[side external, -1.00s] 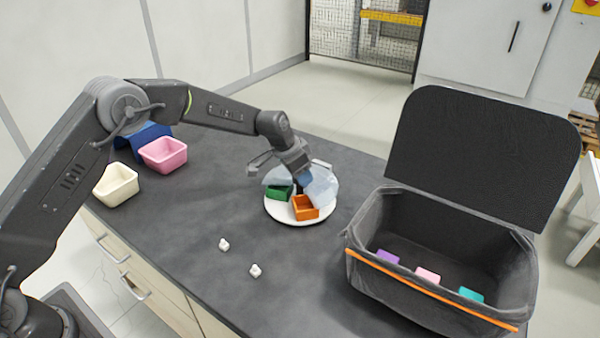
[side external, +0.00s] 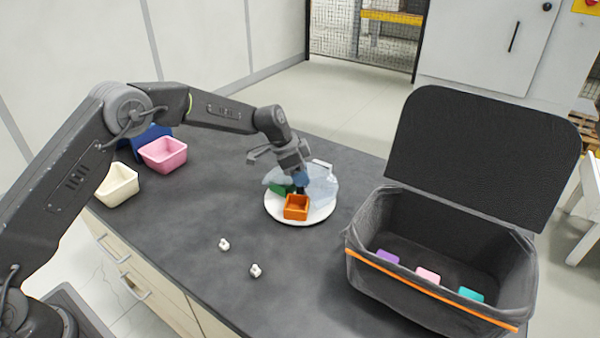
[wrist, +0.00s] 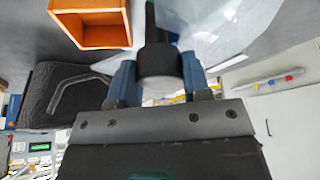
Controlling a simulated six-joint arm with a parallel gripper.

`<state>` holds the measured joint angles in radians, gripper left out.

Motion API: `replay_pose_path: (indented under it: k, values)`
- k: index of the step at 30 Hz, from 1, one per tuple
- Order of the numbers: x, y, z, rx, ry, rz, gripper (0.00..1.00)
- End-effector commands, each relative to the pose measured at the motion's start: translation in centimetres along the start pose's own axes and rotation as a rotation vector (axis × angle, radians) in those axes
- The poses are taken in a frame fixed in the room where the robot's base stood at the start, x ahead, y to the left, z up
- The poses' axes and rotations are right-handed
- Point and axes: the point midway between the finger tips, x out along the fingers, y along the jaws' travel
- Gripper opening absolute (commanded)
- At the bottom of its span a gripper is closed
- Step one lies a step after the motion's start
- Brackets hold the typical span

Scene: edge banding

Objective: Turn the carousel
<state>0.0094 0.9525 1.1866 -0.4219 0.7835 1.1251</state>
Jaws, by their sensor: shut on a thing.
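The carousel (side external: 314,218) is a round white turntable on the dark table, with clear panels (side external: 323,186) standing over it. An orange square box (side external: 296,207) sits at its front, and a green box (side external: 279,188) is partly hidden behind that. My gripper (side external: 301,182) is over the middle of the carousel, pointing down. In the wrist view, its blue fingers are shut on a black knob (wrist: 159,64). The orange box also shows in the wrist view (wrist: 92,27), beside the knob. The knob is hidden in the side view.
A lidded dark bin (side external: 440,270) with several coloured pieces stands at the right. Pink (side external: 163,154) and cream (side external: 117,185) tubs and a blue one (side external: 150,137) stand at the left. Two small white pieces (side external: 224,244) (side external: 255,270) lie in front, with clear table around them.

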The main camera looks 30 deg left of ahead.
Motion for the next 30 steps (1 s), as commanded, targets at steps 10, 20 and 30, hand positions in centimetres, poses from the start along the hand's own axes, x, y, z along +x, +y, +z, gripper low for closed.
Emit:
replay_pose_path:
  k: [10,20,30]
  values:
    - [-0.05,-0.10,-0.05,0.249,0.003,0.103,0.01]
    - [-0.07,-0.07,-0.06,0.381,0.002,0.157,0.01]
    - [-0.12,-0.06,-0.11,0.411,0.003,0.167,0.01]
